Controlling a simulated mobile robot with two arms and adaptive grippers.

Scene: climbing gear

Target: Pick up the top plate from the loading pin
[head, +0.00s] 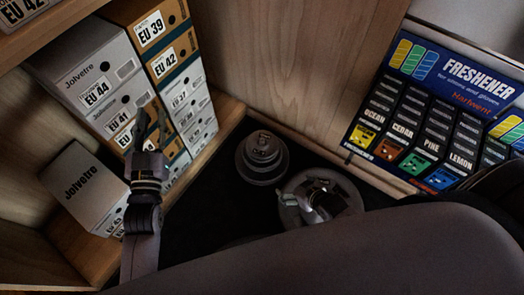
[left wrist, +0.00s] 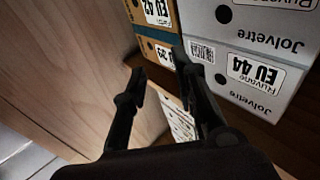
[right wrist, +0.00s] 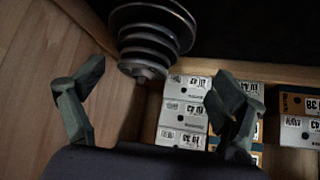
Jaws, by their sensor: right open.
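A stepped stack of grey round plates (head: 262,160) stands on the dark surface in the head view, widest at the bottom. The small top plate (head: 262,141) is at its upper end. In the right wrist view the stack (right wrist: 150,30) tapers toward my right gripper (right wrist: 155,72), which is open and empty with its fingers spread on either side of the narrow end, apart from it. My left gripper (head: 152,118) is open and empty in front of the shoe boxes, away from the stack.
Shoe boxes (head: 88,78) fill the left shelf, and one grey box (head: 85,190) sits lower left. A freshener display (head: 440,110) stands at the right. A wooden panel (head: 290,60) rises behind the stack. A grey round shape (head: 352,192) surrounds my right gripper; I cannot tell what it is.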

